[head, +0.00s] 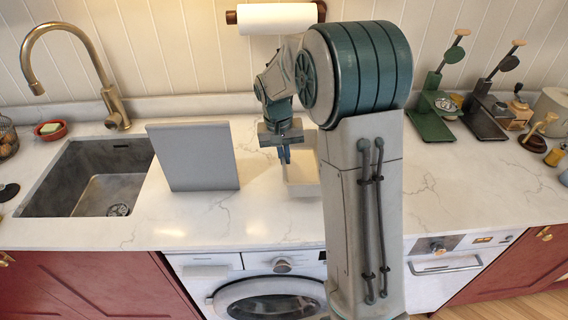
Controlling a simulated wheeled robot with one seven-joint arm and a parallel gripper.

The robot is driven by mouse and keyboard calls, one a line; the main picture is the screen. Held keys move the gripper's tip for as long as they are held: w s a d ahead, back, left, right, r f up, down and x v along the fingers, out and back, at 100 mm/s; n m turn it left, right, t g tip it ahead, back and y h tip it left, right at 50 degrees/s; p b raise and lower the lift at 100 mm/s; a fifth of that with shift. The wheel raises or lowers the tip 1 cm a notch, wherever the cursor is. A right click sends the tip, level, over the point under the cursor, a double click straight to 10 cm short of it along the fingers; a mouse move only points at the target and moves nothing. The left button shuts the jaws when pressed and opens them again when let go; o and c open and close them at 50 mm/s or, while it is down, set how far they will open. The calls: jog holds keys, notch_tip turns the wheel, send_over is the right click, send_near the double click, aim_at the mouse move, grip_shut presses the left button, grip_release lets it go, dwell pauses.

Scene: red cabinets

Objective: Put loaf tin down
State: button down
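A pale cream, open-topped tin (303,190), which looks like the loaf tin, is at the middle of the white counter in the head view. My arm hides its right part. My gripper (285,160) points down at the tin's left side. Its blue fingers are close together and appear shut on the tin's left wall. I cannot tell whether the tin's base touches the counter or is slightly above it.
A grey upright panel (194,157) stands left of the tin, beside the sink (85,180) with its brass tap (112,105). Green and black scale-like stands (437,110) are at the right. A paper roll (277,18) hangs behind. Counter is clear in front of the tin.

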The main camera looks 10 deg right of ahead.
aim_at(301, 177)
jog(key=shift+f+p, duration=0.45)
jog(key=shift+f, duration=1.6)
jog(key=shift+f, duration=0.25)
jog(key=c, duration=1.7)
grip_release()
jog(key=shift+r, duration=0.1)
jog(key=shift+r, duration=0.1)
